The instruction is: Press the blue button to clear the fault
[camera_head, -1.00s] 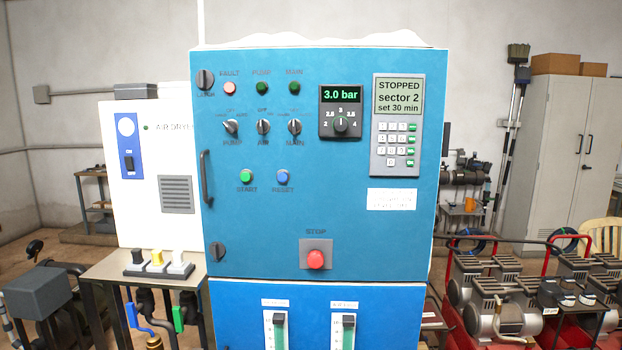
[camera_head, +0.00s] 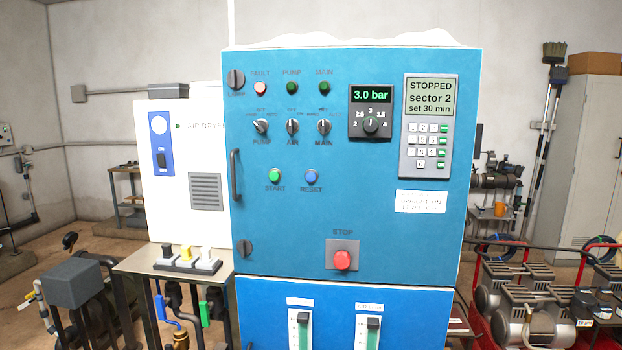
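The blue button (camera_head: 311,177), labelled RESET, is on the front of the blue control cabinet (camera_head: 400,235), right of the green START button (camera_head: 275,176). The FAULT lamp (camera_head: 260,88) at the upper left of the panel looks pale red or pink. The PUMP lamp (camera_head: 292,88) and MAIN lamp (camera_head: 323,88) are dark green. The display (camera_head: 430,97) reads STOPPED, sector 2, set 30 min. Neither of my grippers shows in the head view, and nothing covers the blue button.
A red STOP button (camera_head: 342,260) sits lower on the panel. Selector switches (camera_head: 292,127) and a pressure dial (camera_head: 370,125) are above the blue button. A door handle (camera_head: 235,175) sticks out at left. A small table (camera_head: 130,262) stands left, compressors (camera_head: 515,300) right.

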